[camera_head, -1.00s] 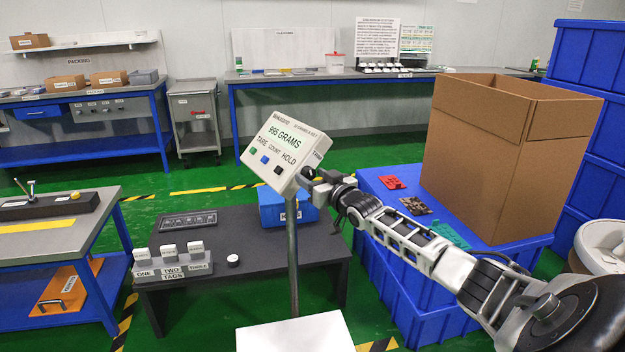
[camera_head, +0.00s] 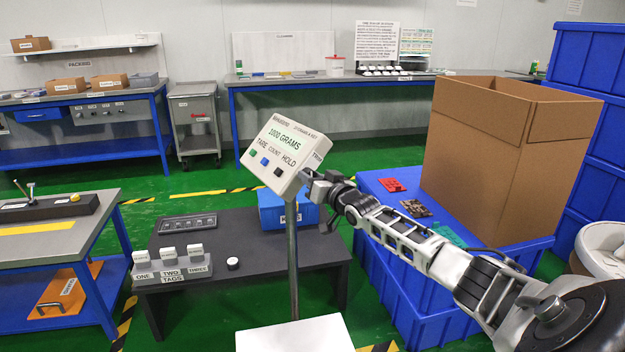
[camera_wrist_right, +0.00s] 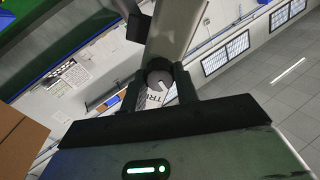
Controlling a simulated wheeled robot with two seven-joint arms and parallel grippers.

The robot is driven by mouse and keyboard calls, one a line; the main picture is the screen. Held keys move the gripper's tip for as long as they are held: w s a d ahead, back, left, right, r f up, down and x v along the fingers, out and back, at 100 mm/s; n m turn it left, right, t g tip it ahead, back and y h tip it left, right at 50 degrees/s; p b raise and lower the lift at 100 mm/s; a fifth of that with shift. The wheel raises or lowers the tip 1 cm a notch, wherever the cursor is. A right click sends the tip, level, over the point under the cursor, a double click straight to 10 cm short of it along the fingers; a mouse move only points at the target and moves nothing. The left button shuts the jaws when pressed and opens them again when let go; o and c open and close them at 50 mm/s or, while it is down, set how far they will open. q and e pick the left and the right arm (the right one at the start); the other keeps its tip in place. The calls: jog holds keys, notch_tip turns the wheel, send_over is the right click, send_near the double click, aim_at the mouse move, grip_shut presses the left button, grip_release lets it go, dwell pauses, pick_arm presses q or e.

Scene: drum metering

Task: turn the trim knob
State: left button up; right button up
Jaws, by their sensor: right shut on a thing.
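The scale's display head (camera_head: 285,152) stands on a thin post above a white weighing plate (camera_head: 295,335). Its screen reads 1000 GRAMS, with TARE, COUNT and HOLD buttons below. The trim knob is on the right side of the head, by the TRIM label; in the head view my gripper hides most of it. In the right wrist view the round dark knob (camera_wrist_right: 160,78) with a pale mark sits between my fingers. My right gripper (camera_head: 309,180) is shut on it; it also shows in the right wrist view (camera_wrist_right: 160,84). My left gripper is not in view.
A dark low table (camera_head: 230,262) with number tags and a blue bin (camera_head: 272,212) stands behind the post. A large cardboard box (camera_head: 480,165) on blue crates (camera_head: 400,275) stands to the right, close to my right arm.

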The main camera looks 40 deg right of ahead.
jog(key=o, duration=1)
jog(key=s, duration=0.5)
jog(key=s+a+p, duration=0.1)
jog(key=s, duration=0.4)
jog(key=s+a+p, duration=0.1)
jog(key=s, duration=0.4)
jog(key=shift+s+a, duration=0.25)
jog(key=shift+s, duration=0.15)
